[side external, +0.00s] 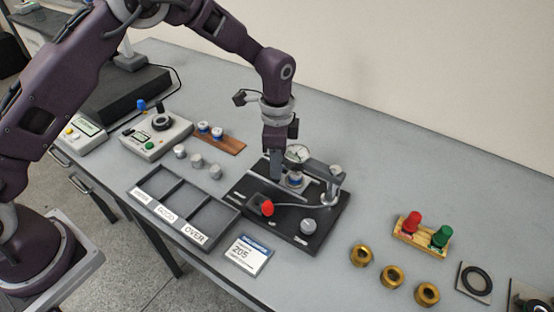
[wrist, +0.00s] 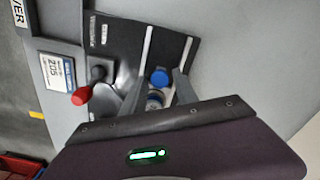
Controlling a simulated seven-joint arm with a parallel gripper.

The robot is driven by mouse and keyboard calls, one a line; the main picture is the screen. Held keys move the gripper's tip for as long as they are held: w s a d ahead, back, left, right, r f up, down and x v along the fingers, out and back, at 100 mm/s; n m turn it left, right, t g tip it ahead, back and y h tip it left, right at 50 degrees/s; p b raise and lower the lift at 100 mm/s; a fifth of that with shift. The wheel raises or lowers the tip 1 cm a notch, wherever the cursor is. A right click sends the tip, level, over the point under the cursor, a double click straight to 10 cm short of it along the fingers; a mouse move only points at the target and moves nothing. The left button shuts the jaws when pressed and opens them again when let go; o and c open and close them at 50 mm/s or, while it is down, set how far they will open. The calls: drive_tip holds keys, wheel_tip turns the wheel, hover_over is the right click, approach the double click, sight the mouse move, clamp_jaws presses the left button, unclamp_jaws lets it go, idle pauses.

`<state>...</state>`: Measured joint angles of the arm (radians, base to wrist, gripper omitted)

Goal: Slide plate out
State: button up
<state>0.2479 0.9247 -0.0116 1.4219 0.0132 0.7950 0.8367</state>
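The black fixture base (side external: 318,238) sits on the bench, with a dial gauge (side external: 298,153) on a grey arm above it. A red-knobbed lever (side external: 266,208) projects at its front left; the red knob also shows in the wrist view (wrist: 82,95). A metal part with a blue band (side external: 295,181) stands under the gauge. My gripper (side external: 282,182) points down at the fixture, beside the gauge. In the wrist view its fingers (wrist: 158,84) are spread, with blue-topped pieces (wrist: 160,77) between or just beyond them. I cannot tell whether they touch. Which piece is the sliding plate is unclear.
A three-compartment tray (side external: 182,207) and a label card (side external: 247,255) lie left of and in front of the fixture. Brass rings (side external: 393,276) and a block with red and green knobs (side external: 424,233) lie to the right. Grey cylinders (side external: 197,161) stand behind the tray.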

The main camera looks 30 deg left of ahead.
clamp_jaws()
drive_tip(key=a, duration=0.9)
drive_tip(key=shift+a, duration=0.25)
drive_tip(key=shift+o, duration=2)
unclamp_jaws()
drive_tip(key=shift+a, duration=0.1)
wheel_tip(320, 180, up, 7)
